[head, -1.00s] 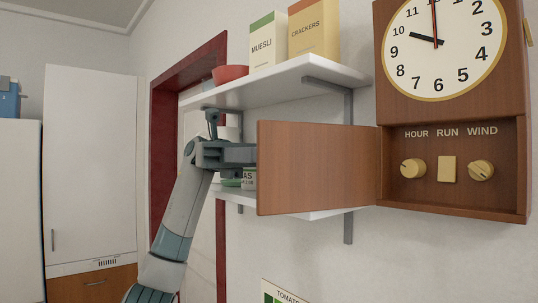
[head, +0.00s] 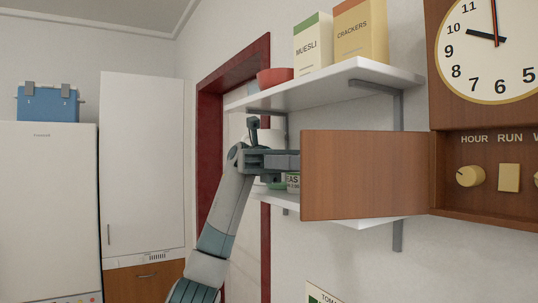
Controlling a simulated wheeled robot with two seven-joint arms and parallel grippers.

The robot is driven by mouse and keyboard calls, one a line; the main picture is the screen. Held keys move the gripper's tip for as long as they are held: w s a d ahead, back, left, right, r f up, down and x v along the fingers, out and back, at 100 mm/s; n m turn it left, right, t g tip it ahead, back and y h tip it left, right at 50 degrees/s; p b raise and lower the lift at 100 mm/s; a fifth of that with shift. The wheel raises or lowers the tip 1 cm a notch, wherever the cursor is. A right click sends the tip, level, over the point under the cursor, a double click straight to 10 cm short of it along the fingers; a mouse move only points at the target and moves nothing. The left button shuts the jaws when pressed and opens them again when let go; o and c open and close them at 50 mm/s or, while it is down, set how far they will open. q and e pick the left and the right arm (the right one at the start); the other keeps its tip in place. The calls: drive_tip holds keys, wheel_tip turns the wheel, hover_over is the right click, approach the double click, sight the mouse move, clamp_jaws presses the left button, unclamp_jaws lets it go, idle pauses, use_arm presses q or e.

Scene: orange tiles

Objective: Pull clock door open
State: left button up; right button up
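The wooden wall clock (head: 441,75) is at the right, cut off by the picture's edge. Its brown door (head: 365,175) is hinged at the left of the lower compartment and stands swung wide open to the left. The open compartment shows a round knob (head: 470,176) and a rectangular switch (head: 509,178) under HOUR and RUN labels. My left gripper (head: 293,161) is at the door's free left edge. Its fingertips meet or pass behind that edge, so I cannot tell whether they are closed on it. My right gripper is out of view.
A white shelf (head: 330,83) with muesli (head: 313,45) and crackers (head: 360,33) boxes and a red bowl (head: 275,76) is above my gripper. A lower shelf (head: 375,223) is partly behind the door. A red door frame (head: 209,160) and white cabinet (head: 142,170) stand left.

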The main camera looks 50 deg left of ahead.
use_arm(q)
drive_tip(key=p+v, duration=1.1)
drive_tip(key=v, duration=0.2)
drive_tip(key=shift+s+a+p, duration=0.25)
drive_tip(key=shift+a+p, duration=0.05)
drive_tip(key=shift+a, duration=0.1)
idle(0.4)
